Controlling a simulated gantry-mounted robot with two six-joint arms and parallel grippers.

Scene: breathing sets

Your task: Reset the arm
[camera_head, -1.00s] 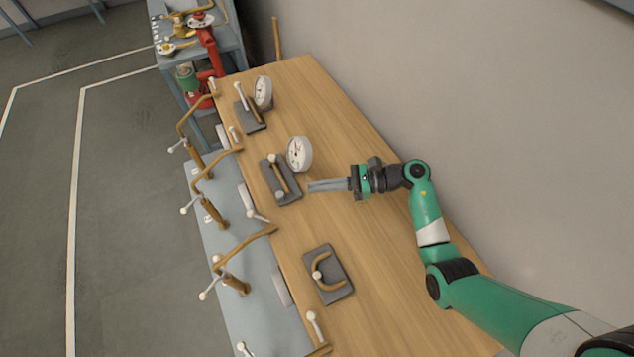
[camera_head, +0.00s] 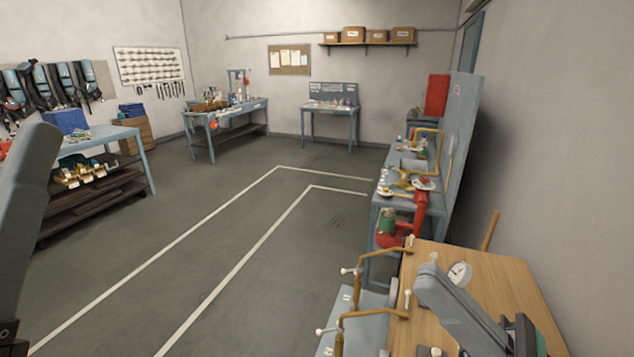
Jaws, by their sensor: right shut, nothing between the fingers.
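My right gripper (camera_head: 432,284) is at the lower right in the head view, with its grey fingers shut and empty. It points up and left over the wooden table (camera_head: 505,285), and a bit of green arm shows behind it at the bottom edge. At the left edge a large blue-grey shape (camera_head: 28,200) stands very close to the camera. It looks like a finger of my left gripper, but too little shows to tell its opening.
A round dial gauge (camera_head: 459,274) stands on the table beside the right gripper. Bent brown pipes (camera_head: 375,254) with white-knobbed handles line its left edge. A blue-grey bench (camera_head: 378,205) with red fittings stands beyond. The marked floor (camera_head: 250,220) is clear; workbenches line the far walls.

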